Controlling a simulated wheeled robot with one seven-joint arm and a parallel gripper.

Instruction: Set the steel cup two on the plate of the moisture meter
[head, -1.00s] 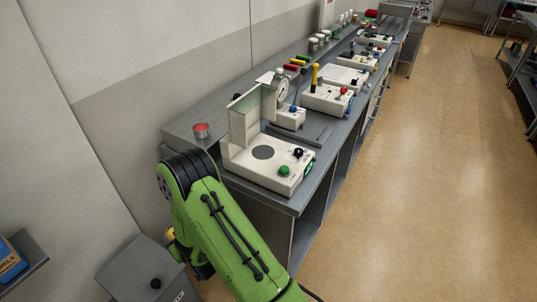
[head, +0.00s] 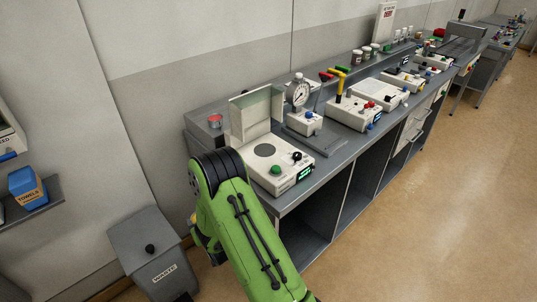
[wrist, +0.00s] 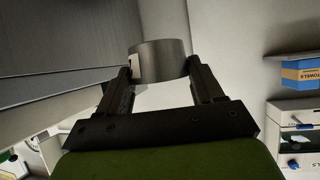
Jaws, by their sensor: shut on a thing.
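The moisture meter (head: 290,181) is a white box on the near end of the bench, with its lid raised. Its plate (head: 264,150) is a dark round disc on top, and it is bare. My gripper (wrist: 161,76) is shut on a steel cup (wrist: 160,58), seen between the two fingers in the wrist view. The head view hides the gripper and held cup behind my green arm, so their distance from the plate cannot be told there. Another small metal cup with a red top (head: 215,121) stands on the raised ledge behind the meter.
A dial gauge (head: 297,95) and other white instruments (head: 352,112) line the bench to the right of the meter. A grey waste bin (head: 155,255) stands on the floor at left. A blue towels box (head: 27,187) sits on a wall shelf. Open floor lies right of the bench.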

